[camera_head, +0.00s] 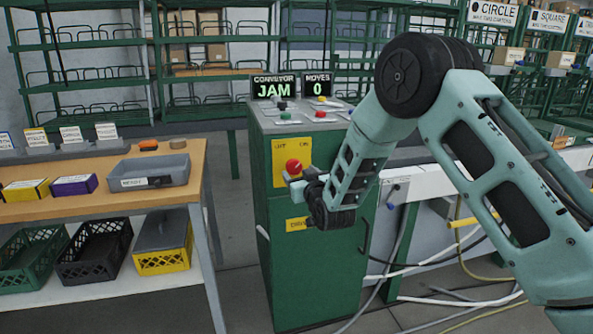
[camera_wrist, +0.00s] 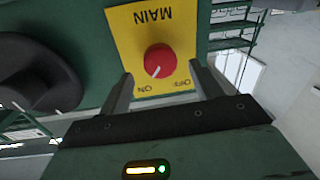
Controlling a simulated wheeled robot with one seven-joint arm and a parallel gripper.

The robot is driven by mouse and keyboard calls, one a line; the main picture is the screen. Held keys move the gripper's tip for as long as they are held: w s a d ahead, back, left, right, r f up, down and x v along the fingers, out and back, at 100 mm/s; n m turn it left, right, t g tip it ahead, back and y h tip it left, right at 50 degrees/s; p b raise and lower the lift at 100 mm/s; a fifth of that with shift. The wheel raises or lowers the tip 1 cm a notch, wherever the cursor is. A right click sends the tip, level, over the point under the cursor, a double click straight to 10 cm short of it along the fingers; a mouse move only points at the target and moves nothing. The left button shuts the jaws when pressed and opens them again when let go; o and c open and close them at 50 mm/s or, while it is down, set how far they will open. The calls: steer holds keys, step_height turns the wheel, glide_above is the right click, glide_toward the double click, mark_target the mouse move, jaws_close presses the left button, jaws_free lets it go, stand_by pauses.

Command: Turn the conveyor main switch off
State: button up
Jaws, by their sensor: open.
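The conveyor main switch is a red round knob (camera_head: 293,166) on a yellow plate (camera_head: 303,150) on the side of a green cabinet. In the wrist view, which shows the plate's lettering upside down, the red knob (camera_wrist: 158,60) sits below the word MAIN. Its white mark points down and slightly left, toward the ON label (camera_wrist: 147,90) rather than the OFF label (camera_wrist: 181,84). My gripper (camera_wrist: 160,72) is open, with one finger on each side of the knob. Gaps show between fingers and knob. In the head view my gripper (camera_head: 300,180) is at the knob, its fingers partly hidden.
The green cabinet (camera_head: 320,270) carries buttons on top and displays reading JAM (camera_head: 274,90) and MOVES 0 (camera_head: 318,87). A wooden table (camera_head: 110,200) with a grey tray (camera_head: 150,172) stands left. Cables (camera_head: 440,300) lie on the floor at right. A dark round part fills the wrist view's left.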

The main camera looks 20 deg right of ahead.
mark_target(295, 168)
steer(key=shift+w+a, duration=0.15)
steer(key=shift+w, duration=1.55)
steer(key=c, duration=1)
steer(key=shift+o, duration=0.2)
